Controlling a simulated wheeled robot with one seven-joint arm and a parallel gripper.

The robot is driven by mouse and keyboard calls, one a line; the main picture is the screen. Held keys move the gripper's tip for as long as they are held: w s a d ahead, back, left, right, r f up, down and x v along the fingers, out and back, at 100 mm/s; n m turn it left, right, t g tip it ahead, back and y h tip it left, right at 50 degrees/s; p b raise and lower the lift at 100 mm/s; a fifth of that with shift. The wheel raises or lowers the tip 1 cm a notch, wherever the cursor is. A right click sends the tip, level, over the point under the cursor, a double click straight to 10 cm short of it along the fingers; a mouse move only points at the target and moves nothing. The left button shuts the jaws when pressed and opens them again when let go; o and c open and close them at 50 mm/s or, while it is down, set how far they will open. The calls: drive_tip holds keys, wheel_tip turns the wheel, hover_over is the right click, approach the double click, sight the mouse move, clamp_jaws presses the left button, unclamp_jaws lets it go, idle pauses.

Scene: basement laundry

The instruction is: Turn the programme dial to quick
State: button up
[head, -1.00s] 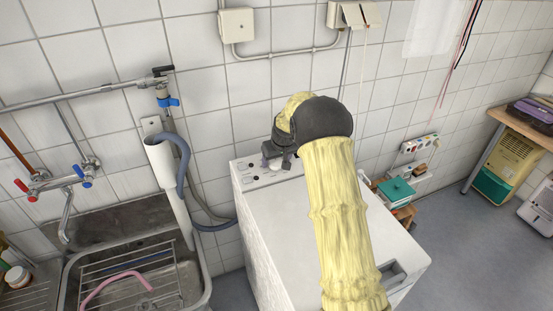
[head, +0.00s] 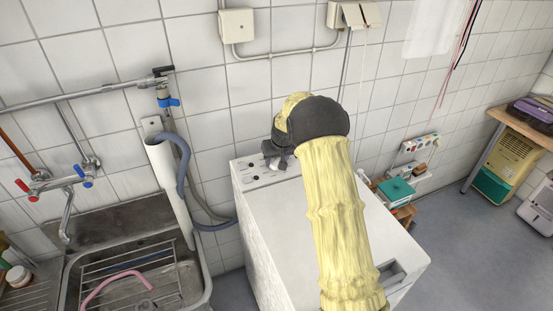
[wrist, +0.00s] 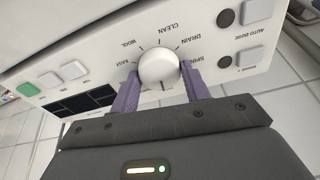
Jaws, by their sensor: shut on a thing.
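The white round programme dial (wrist: 158,66) sits on the washer's control panel (wrist: 110,62). My gripper (wrist: 160,75) is shut on the dial, with one purple finger on each side of it. Printed labels around the dial include WOOL, CLEAN, DRAIN and part of SPIN; I cannot read a quick label, and I cannot tell where the dial points. In the head view my gripper (head: 275,156) is at the back of the white washer (head: 290,225), and my arm hides the dial.
The panel also has a green button (wrist: 27,89), grey buttons, a dark display (wrist: 82,101) and dark round knobs (wrist: 225,17). A metal sink (head: 190,285) and grey hose (head: 184,165) are left of the washer. Tiled wall stands close behind.

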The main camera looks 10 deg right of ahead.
drive_tip(key=m+p, duration=0.1)
drive_tip(key=m, duration=0.2)
drive_tip(key=shift+r+m, duration=0.1)
drive_tip(key=shift+m, duration=0.3)
drive_tip(key=shift+m+h+p, duration=0.4)
drive_tip(key=shift+m+p, duration=0.25)
drive_tip(key=shift+m, duration=0.85)
drive_tip(key=o, duration=1)
drive_tip(key=shift+c, duration=0.2)
drive_tip(key=b+v, duration=0.1)
drive_tip(key=v, duration=1.6)
drive_tip(key=shift+w+r+b, duration=0.15)
drive_tip(key=shift+r+b, duration=0.05)
drive_tip(key=shift+b, duration=0.15)
